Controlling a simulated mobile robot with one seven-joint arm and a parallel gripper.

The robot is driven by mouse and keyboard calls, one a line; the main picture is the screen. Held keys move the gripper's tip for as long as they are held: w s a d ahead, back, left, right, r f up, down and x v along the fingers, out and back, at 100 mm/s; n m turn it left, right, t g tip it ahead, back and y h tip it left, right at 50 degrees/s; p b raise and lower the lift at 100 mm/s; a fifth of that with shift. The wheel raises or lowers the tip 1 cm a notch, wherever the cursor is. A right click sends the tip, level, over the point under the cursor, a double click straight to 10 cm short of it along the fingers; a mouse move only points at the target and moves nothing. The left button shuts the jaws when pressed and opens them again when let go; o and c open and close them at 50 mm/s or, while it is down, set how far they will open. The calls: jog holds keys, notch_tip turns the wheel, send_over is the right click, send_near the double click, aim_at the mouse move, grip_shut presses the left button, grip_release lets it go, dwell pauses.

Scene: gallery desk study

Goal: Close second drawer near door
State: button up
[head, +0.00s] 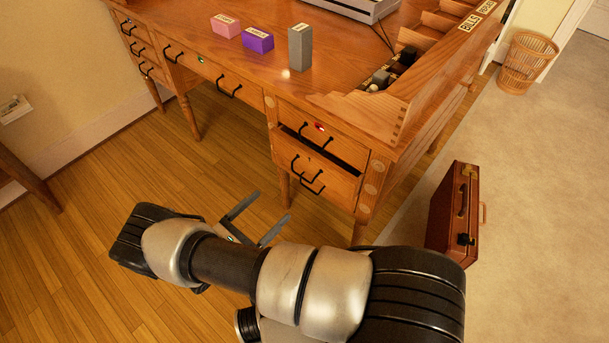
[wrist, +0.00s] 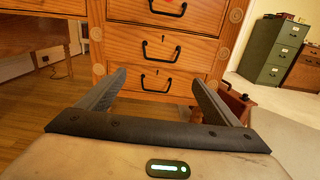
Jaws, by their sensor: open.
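The wooden desk (head: 285,60) has a right-hand stack of drawers. The second drawer (head: 335,181) stands partly pulled out, with a dark gap showing above its front; the drawer above it (head: 300,118) looks shut. Black bail handles hang on the fronts. In the wrist view the second drawer front (wrist: 190,52) is straight ahead, with another drawer (wrist: 185,85) below it. My gripper (head: 274,204) is open and empty, in front of the stack and apart from it. Its spread fingers (wrist: 158,76) frame the lower drawer fronts in the wrist view.
A brown briefcase (head: 454,212) stands on the carpet right of the desk. A wicker basket (head: 527,62) is farther back. Pink (head: 225,27), purple (head: 257,40) and grey (head: 299,48) blocks stand on the desktop. The wood floor left of my gripper is clear.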

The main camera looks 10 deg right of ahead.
aim_at(302, 177)
jog(key=b+x, duration=0.1)
jog(key=x, duration=1.4)
jog(key=shift+w+d, duration=0.25)
jog(key=shift+d, duration=0.1)
